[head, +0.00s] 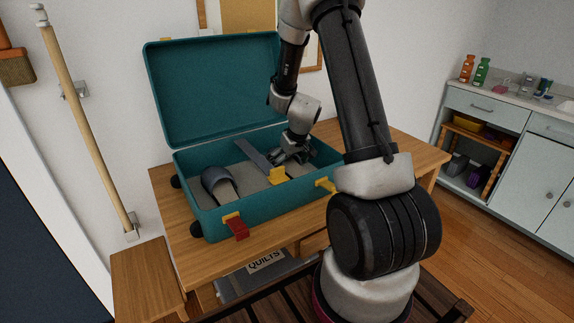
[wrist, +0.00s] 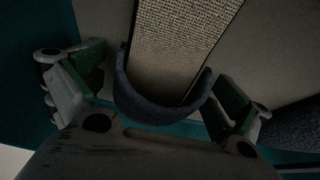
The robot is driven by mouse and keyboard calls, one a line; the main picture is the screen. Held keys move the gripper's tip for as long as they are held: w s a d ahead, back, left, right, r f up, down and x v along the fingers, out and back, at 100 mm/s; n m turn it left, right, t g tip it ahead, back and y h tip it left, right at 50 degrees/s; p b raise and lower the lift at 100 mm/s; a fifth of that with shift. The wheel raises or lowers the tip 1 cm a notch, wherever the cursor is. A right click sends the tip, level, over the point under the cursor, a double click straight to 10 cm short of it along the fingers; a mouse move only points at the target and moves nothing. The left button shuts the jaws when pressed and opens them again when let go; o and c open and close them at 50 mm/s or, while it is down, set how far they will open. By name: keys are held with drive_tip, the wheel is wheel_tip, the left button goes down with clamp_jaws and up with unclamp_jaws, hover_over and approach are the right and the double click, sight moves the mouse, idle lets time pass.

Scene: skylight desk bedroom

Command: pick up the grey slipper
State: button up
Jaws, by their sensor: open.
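An open teal suitcase (head: 262,208) lies on a wooden table. A grey slipper (head: 218,183) lies inside at its left. My gripper (head: 290,156) is down inside the right part of the case, apart from that slipper. In the wrist view my gripper (wrist: 155,98) is open, with one finger on each side of a slipper end with a dark grey felt rim (wrist: 155,112) and a woven beige insole (wrist: 180,40). I cannot tell whether the fingers touch it. Another dark felt piece (wrist: 295,125) shows at the right edge. In the head view my gripper largely hides what is beneath it.
A flat grey strip (head: 255,155) and a yellow piece (head: 278,176) lie between the left slipper and my gripper. The raised lid (head: 215,85) stands behind, and the case walls surround the gripper. A red-and-yellow latch (head: 236,226) hangs at the front.

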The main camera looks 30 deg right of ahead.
drive_tip(key=c, duration=1.2)
drive_tip(key=shift+o, duration=0.2)
